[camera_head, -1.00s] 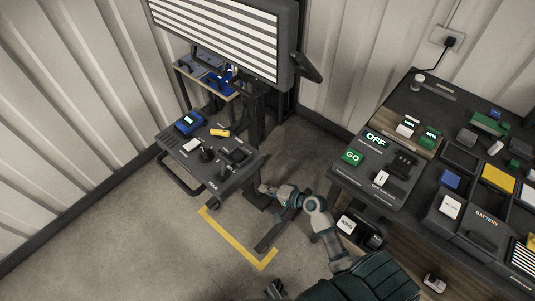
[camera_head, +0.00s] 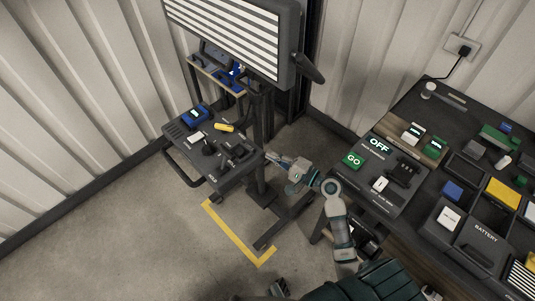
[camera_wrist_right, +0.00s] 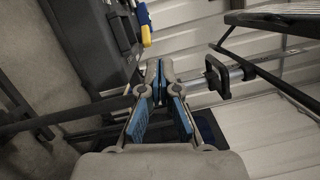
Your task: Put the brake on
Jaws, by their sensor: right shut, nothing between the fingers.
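A wheeled-looking dark stand carries a striped panel (camera_head: 235,35) on top and a tray (camera_head: 190,150) at mid height. I cannot tell for sure which part of it is the brake. My right gripper (camera_head: 272,158) is beside the tray's right corner, close to the stand's post (camera_head: 260,180). In the right wrist view its fingertips (camera_wrist_right: 160,66) are together with nothing between them. A dark knob on a metal bar (camera_wrist_right: 217,76) lies just right of the fingertips there, apart from them in the picture.
A yellow corner mark (camera_head: 232,236) lies on the floor around the stand's base (camera_head: 285,222). At the right, a crowded workbench (camera_head: 410,100) holds a GO/OFF panel (camera_head: 352,160) and several boxes. Corrugated walls close off the back and left. The floor at the left is clear.

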